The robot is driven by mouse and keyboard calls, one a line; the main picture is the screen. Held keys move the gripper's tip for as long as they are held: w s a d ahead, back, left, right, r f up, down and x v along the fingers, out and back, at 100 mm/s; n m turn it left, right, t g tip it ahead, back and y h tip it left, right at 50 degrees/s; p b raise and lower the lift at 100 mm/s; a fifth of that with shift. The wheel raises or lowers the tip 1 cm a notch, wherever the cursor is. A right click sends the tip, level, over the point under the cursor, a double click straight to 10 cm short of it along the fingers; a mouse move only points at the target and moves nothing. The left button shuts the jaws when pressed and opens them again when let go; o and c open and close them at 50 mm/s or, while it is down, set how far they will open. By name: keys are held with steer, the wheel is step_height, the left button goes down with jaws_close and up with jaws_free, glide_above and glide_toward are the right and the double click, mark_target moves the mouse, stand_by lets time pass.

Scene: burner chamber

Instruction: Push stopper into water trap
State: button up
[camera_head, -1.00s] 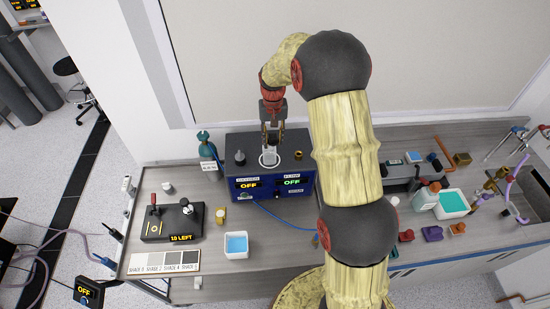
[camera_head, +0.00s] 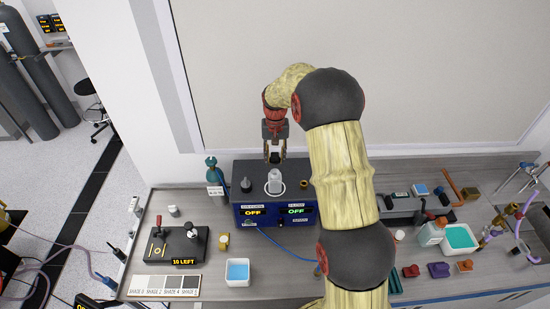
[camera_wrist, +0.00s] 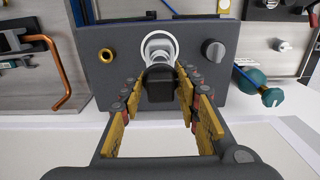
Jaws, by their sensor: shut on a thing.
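My gripper (camera_head: 275,158) points down above the dark blue instrument box (camera_head: 250,213) against the back wall. In the wrist view its yellow-padded fingers (camera_wrist: 159,92) are shut on a dark, blocky stopper (camera_wrist: 160,90). The pale, clear water trap (camera_head: 275,181) stands upright in a white ring on top of the box, just below my gripper. In the wrist view the trap (camera_wrist: 158,48) shows just beyond the stopper, which partly covers it. I cannot tell whether the stopper touches the trap's mouth.
On the box, a dark knob-like fitting (camera_head: 246,184) stands left of the trap and a brass ring (camera_head: 304,183) right. A teal bottle (camera_head: 212,172) stands beside the box. A white tub (camera_head: 237,272) sits in front.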

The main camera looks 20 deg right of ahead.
steer(key=shift+f+b, duration=1.3)
steer(key=shift+f, duration=1)
steer(key=shift+f+b, duration=0.7)
steer(key=shift+f, duration=0.3)
steer(key=o, duration=0.8)
steer(key=shift+o, duration=0.6)
step_height(320, 180, up, 12)
steer(key=shift+f, duration=0.1)
